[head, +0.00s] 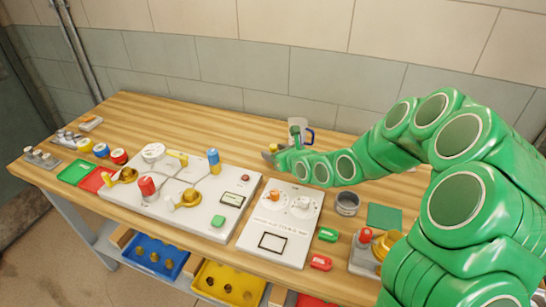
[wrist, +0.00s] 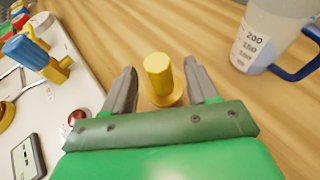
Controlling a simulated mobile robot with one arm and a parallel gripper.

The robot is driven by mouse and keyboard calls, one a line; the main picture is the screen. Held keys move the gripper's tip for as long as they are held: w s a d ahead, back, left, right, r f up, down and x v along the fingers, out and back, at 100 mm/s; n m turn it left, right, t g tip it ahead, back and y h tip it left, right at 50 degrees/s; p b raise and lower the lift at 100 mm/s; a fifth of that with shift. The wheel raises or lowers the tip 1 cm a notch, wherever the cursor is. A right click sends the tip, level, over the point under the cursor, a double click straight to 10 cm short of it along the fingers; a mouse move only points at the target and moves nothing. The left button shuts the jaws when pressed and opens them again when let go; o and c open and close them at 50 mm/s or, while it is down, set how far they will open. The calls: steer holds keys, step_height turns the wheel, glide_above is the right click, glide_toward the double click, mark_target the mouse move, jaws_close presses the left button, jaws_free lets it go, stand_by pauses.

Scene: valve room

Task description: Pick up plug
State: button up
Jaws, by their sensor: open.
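A yellow plug (wrist: 158,75) with a round flange at its base stands upright on the wooden table. In the wrist view it sits between the two grey fingers of my gripper (wrist: 162,85). The fingers are open, with a gap on each side of the plug, and do not seem to touch it. In the head view my gripper (head: 272,155) is low over the back middle of the table, and the plug (head: 273,148) is mostly hidden there behind the gripper.
A measuring jug (wrist: 268,35) with a blue handle stands close to the right of my gripper. The white valve board (head: 235,185) lies to the left. A white panel with knobs (head: 290,245) lies in front, and a grey tin (head: 347,203) stands right of it.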

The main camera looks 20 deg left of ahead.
jaws_close()
steer(key=shift+r, duration=0.1)
stand_by(0.3)
